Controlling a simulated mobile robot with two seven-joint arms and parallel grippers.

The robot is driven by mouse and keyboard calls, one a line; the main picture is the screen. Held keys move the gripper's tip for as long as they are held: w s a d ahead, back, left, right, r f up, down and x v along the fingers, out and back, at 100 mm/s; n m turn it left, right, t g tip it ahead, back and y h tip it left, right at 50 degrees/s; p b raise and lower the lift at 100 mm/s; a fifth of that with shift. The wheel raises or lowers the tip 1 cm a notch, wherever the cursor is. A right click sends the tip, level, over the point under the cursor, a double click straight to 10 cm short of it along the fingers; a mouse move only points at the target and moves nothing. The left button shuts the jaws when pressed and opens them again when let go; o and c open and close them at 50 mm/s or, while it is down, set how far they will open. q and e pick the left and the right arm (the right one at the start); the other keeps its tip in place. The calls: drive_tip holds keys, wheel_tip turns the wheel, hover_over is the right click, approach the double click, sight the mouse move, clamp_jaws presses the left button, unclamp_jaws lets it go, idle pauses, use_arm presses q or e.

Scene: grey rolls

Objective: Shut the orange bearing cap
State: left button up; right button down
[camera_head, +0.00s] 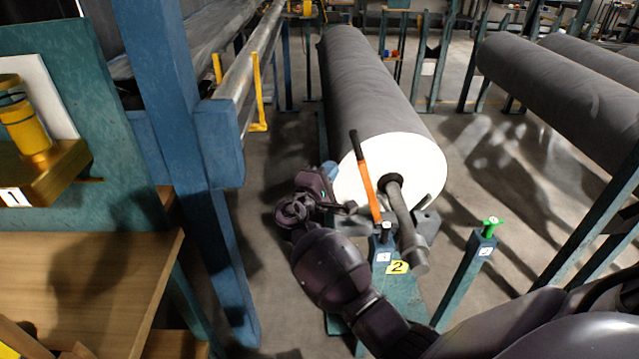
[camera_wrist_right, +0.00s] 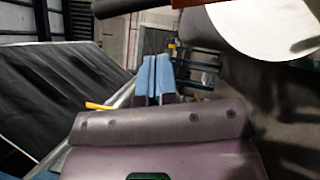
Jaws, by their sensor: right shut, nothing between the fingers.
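The orange bearing cap (camera_head: 367,185) shows in the head view as an upright, slightly tilted orange lever with a black grip. It rises beside the roll's shaft (camera_head: 402,215), in front of the white end of the grey roll (camera_head: 418,165). My right gripper (camera_head: 330,170) is left of the lever, apart from it, near the roll's end face. Its blue fingertips (camera_wrist_right: 155,78) are together and empty in the right wrist view. My left gripper is not in view.
A teal stand (camera_head: 385,280) with a yellow "2" tag is below the shaft. A teal post with a green top (camera_head: 490,228) stands to the right. A blue upright (camera_head: 175,120) and a wooden table (camera_head: 80,275) are at the left. More grey rolls (camera_head: 560,95) lie at the right.

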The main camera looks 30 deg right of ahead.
sight(366, 178)
drive_tip(key=d, duration=0.1)
drive_tip(key=d+r, duration=0.1)
drive_tip(key=d, duration=0.2)
drive_tip(key=shift+s+d+r, duration=0.2)
drive_tip(key=shift+s+d, duration=0.15)
drive_tip(key=shift+p, duration=0.3)
